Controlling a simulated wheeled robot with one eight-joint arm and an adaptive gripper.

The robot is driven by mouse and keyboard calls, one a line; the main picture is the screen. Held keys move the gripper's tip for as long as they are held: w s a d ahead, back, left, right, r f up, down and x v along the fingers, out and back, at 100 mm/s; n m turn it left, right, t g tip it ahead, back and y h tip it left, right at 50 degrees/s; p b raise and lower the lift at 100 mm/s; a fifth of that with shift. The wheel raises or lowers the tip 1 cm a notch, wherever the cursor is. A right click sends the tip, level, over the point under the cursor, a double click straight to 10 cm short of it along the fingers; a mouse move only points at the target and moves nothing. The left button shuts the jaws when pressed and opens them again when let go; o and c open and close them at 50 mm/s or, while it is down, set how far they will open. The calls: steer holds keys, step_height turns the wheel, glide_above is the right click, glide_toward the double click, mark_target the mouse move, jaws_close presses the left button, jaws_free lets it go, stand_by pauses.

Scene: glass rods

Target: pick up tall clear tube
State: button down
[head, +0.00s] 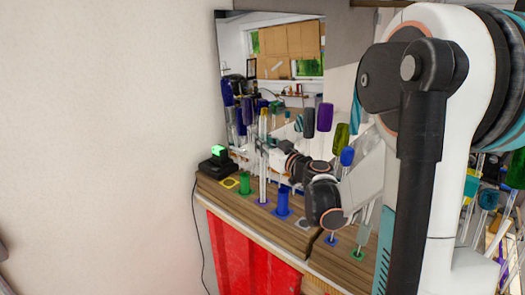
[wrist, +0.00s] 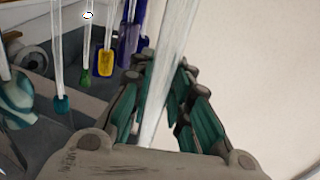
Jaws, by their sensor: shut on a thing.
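A tall clear tube (wrist: 171,62) runs between the fingers of my gripper (wrist: 163,85) in the wrist view. The teal-padded fingers close on it from both sides, and its lower part passes down behind the palm edge. In the head view the clear tube (head: 262,184) stands nearly upright at the wooden bench top, near a blue square mark. My gripper (head: 268,150) is at its upper part there, small and partly merged with the cluttered background. I cannot tell whether the tube's foot touches the bench.
A green cup (head: 245,183) and a blue cup (head: 282,202) stand close beside the tube. A black device with a green top (head: 217,158) is at the bench's left end. Several colour-tipped rods surround my arm; a mirror (head: 275,65) is behind.

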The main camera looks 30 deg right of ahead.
step_height(320, 180, up, 17)
steer(key=p, duration=0.2)
steer(key=shift+f, duration=0.1)
stand_by(0.6)
